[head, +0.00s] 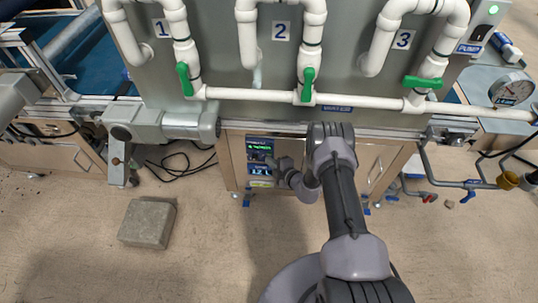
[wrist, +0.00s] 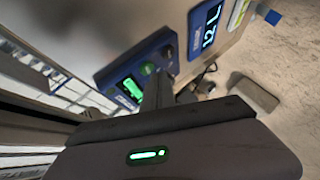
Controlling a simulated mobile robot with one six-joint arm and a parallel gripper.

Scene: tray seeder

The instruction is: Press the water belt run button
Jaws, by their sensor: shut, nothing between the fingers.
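A blue control box (wrist: 122,73) with a lit green display (wrist: 131,88) shows in the wrist view. It carries a green button (wrist: 147,68) and a reddish one beside it; their labels are too small to read. In the head view the box shows as a dark panel (head: 260,150) on the machine's lower front. My gripper (wrist: 160,77) is shut and empty, its fingertips in front of the box, close to the green button. Whether they touch it cannot be told. In the head view my gripper (head: 276,164) is at the panel's right side.
A second blue box (wrist: 208,27) reads 12 L. White pipes (head: 230,94) with green valve handles (head: 185,79) run above the panel. A grey block (head: 148,222) lies on the floor at left, near black cables (head: 180,165). Open floor lies in front.

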